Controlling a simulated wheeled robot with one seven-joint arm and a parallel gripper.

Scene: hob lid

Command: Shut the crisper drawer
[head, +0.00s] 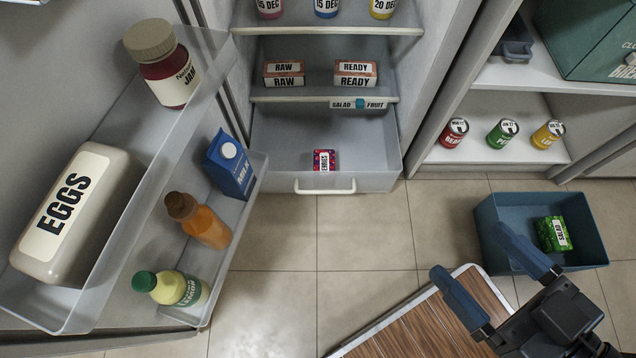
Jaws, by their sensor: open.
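The crisper drawer (280,181) is at the bottom of the open fridge in the head view. It stands pulled out, with its inside visible from above and a white bar handle (325,190) on its front. A small box of berries (324,160) lies in it near the front. A label strip reading salad and fruit, with a blue slider (360,104), is on the shelf edge above. My gripper (487,271) is at the lower right, open and empty, well apart from the drawer. It is above the floor, near a wood-topped surface and a blue bin.
The open fridge door (150,205) with jam, eggs, milk and bottles fills the left. A blue bin (590,222) holding a green salad box (553,234) stands on the right. A wood-topped surface (430,325) is at the bottom. Tiled floor (340,240) before the drawer is clear.

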